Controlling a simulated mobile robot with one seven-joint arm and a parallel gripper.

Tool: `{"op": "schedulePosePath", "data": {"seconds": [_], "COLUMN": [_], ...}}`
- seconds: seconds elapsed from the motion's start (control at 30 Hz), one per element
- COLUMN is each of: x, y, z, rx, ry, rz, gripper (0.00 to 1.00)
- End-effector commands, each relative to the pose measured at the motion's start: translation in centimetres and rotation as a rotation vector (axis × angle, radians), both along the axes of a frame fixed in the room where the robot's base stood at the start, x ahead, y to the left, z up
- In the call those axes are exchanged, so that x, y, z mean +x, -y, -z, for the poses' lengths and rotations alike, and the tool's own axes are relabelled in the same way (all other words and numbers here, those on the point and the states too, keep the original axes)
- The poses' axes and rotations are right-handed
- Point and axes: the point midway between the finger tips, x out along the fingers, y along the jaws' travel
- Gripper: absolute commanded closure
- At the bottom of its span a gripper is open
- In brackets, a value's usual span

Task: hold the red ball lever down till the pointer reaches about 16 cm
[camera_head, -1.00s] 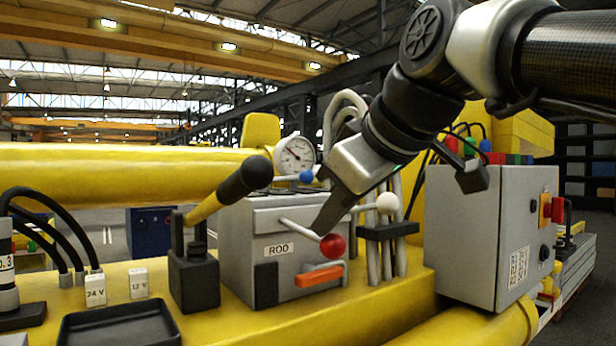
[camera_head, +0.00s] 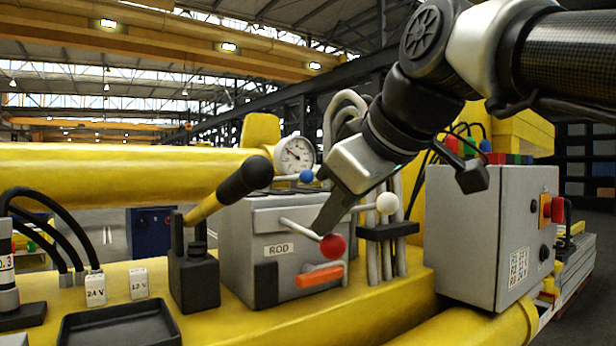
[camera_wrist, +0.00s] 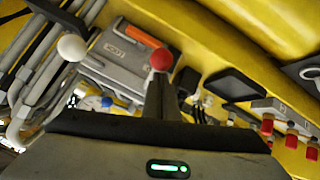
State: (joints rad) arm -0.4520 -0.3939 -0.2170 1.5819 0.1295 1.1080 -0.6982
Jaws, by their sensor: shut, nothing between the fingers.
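The red ball lever (camera_head: 332,246) sticks out from the front of the grey valve box (camera_head: 236,262), beside a label reading ROD. My gripper (camera_head: 322,228) is shut and empty. Its tips are at the red ball's upper left, touching or very close to it. In the wrist view the red ball (camera_wrist: 161,59) shows just beyond the closed fingers (camera_wrist: 160,82). A round white gauge (camera_head: 295,155) with a dark needle stands behind the box. No pointer with a centimetre scale can be made out.
A white ball lever (camera_head: 387,203) and a blue ball lever (camera_head: 306,176) are close to my gripper. An orange handle (camera_head: 319,277) lies below the red ball. A black-gripped pump handle (camera_head: 244,178) stands left, and a grey control box (camera_head: 490,235) right.

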Motion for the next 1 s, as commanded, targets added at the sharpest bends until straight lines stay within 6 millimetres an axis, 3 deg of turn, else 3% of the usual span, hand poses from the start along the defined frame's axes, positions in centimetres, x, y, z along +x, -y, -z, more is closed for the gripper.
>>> {"op": "schedulePosePath", "data": {"seconds": [0.03, 0.27, 0.37, 0.57, 0.8, 1.0], "x": [0.0, 0.0, 0.3, 1.3, -3.0, -5.2], "y": [0.4, 0.4, 0.0, -2.0, 0.2, 1.3], "z": [1.3, 1.0, 0.1, -4.1, -6.9, -8.8], "rx": [-0.015, -0.015, -0.015, -0.008, -0.002, -0.002], "ry": [-0.031, -0.031, -0.028, -0.008, 0.0, 0.001], "rz": [0.007, 0.007, 0.007, 0.007, 0.005, 0.004], "gripper": [1.0, 1.0, 1.0, 1.0, 1.0, 1.0]}}
